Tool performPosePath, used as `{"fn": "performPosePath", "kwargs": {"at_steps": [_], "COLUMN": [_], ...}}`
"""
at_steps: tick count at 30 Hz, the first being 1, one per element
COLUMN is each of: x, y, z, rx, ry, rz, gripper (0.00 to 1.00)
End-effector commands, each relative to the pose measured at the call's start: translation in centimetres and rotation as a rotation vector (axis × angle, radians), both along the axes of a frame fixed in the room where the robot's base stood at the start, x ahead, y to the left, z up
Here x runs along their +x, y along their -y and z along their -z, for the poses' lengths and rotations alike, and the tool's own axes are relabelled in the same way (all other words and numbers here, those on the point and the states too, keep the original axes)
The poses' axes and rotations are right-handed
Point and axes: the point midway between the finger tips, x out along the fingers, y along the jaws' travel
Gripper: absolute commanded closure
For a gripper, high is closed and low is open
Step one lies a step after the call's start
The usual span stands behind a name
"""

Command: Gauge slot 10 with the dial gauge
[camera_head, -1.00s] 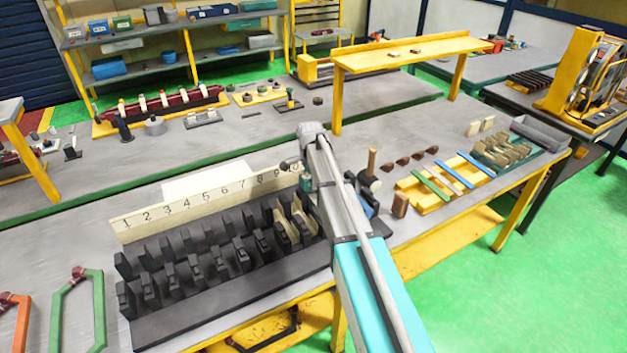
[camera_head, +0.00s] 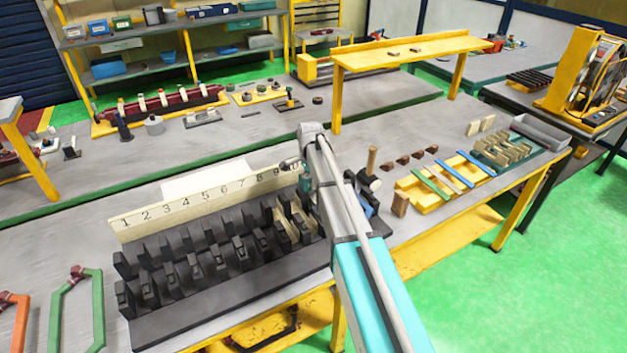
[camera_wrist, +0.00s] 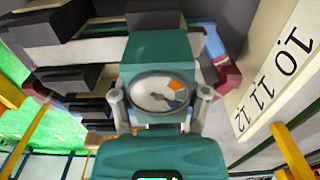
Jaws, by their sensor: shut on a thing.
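The dial gauge (camera_wrist: 157,52), a teal body with a round dial face, is between the two grey fingers of my gripper (camera_wrist: 161,100) in the wrist view. My gripper is shut on it. In the head view my gripper end is partly hidden by my arm, near the 9 and 10 of the pale number plate (camera_head: 205,196). The dark slotted stator block (camera_head: 215,292) lies in front of the plate. The plate also shows in the wrist view (camera_wrist: 270,75), with 10, 11 and 12 readable. Slot 10 itself is hidden behind my arm; whether the gauge touches it, I cannot tell.
Pale liners (camera_head: 297,222) sit in slots near my arm. A mallet (camera_head: 371,170), brown wedges (camera_head: 417,159) and a yellow rack (camera_head: 428,200) with coloured strips lie to the right. Green (camera_head: 78,310) and orange coils lie at the left front. A yellow raised shelf (camera_head: 415,52) stands behind.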

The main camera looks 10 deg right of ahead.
Motion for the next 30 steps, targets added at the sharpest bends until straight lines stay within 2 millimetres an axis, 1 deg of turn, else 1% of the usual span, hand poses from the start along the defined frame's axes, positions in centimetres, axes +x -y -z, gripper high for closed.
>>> {"fn": "performPosePath", "kwargs": {"at_steps": [12, 13, 17, 18, 19, 30], "x": [0.0, 0.0, 0.0, 0.0, 0.0, 0.0], "y": [-0.03, -0.03, -0.04, -0.04, -0.04, -0.03], "z": [0.33, 0.3, 0.28, 0.29, 0.29, 0.29], "rx": [0.0, 0.0, 0.0, 0.0, 0.0, 0.0], "ry": [0.0, 0.0, 0.0, 0.0, 0.0, 0.0], "rz": [0.0, 0.0, 0.0, 0.0, 0.0, 0.0], "gripper": [0.88, 0.37, 0.13, 0.05, 0.01, 0.01]}}
